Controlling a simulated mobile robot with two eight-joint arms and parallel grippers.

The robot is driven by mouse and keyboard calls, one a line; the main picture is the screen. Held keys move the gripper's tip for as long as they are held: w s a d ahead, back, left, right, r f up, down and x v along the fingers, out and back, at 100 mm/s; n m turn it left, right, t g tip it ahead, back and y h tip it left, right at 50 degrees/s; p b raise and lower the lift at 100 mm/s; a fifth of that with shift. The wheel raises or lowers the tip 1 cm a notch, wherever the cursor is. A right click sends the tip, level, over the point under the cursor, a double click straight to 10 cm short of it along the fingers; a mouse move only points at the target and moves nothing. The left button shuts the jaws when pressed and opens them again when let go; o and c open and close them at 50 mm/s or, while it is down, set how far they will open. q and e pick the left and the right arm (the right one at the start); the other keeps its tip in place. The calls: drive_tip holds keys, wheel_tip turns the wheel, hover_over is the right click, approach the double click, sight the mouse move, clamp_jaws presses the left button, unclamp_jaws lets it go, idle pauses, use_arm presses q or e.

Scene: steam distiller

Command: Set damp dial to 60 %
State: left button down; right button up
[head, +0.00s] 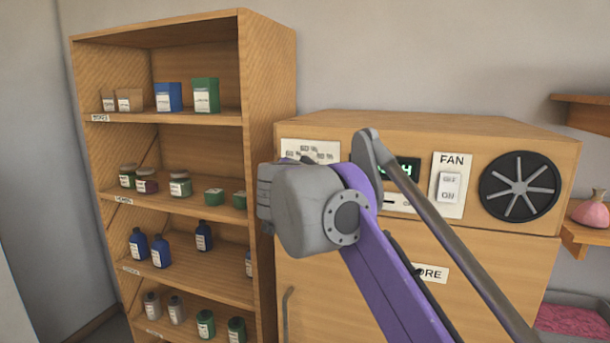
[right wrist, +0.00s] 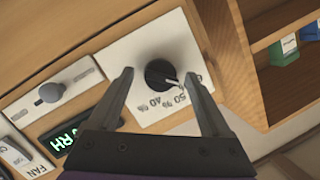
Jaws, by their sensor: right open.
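The damp dial is a black round knob (right wrist: 160,73) with a white pointer on a white plate, seen in the right wrist view. My left gripper is not in view.
The wooden cabinet front (head: 500,265) also bears a green display (head: 408,168), a slider (right wrist: 48,93), a FAN switch (head: 449,187) and a round black vent (head: 519,186). A shelf unit (head: 266,90) with jars and bottles stands close on the left.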

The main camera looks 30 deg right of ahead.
drive_tip(key=shift+a, duration=0.1)
drive_tip(key=v, duration=1)
drive_tip(key=shift+s+r+b, duration=0.15)
drive_tip(key=shift+s+b, duration=0.2)
drive_tip(key=shift+a, duration=0.1)
